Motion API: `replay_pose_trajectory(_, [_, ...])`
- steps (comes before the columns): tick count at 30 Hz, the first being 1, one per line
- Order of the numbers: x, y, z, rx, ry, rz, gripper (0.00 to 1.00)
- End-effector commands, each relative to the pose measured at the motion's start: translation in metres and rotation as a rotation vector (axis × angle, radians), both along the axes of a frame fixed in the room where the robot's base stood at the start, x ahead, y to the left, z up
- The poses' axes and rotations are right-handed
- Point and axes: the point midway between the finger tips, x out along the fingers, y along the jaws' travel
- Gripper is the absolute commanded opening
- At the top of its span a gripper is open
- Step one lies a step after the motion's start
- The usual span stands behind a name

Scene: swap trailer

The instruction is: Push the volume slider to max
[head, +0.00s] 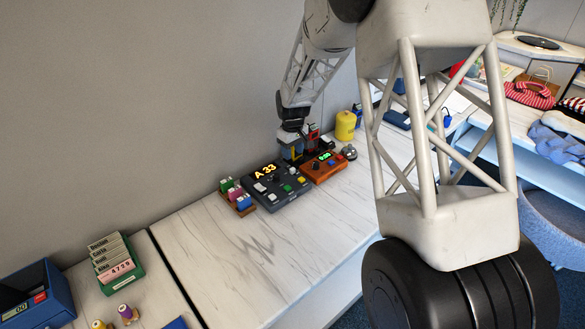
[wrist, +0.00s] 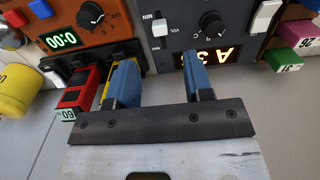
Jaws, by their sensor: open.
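The dark grey console (head: 272,190) with the lit "A 33" display stands on the white counter; it also shows upside down in the wrist view (wrist: 183,12). There, a small pale slider cap (wrist: 159,27) sits by the labels "VOL" and "MIN". My gripper (wrist: 162,82) is open and empty, its blue-padded fingers apart just on the wall side of the console. The slider cap is beyond the gap between the fingertips; I cannot tell their height over it. In the head view my gripper (head: 298,150) is at the console's back, and the slider is too small to make out.
An orange device (head: 322,168) with a green display stands beside the console. Red (wrist: 80,92) and yellow blocks stand near my left-hand finger. A black knob (wrist: 207,25) is beside the slider.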

Motion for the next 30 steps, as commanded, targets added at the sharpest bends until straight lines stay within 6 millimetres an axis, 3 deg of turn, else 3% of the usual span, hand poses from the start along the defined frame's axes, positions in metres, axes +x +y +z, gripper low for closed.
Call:
replay_pose_trajectory(17, [0.001,0.000,-0.007,-0.001,0.001,0.001,0.47])
replay_pose_trajectory(30, [0.000,0.000,-0.054,-0.001,0.001,0.001,0.47])
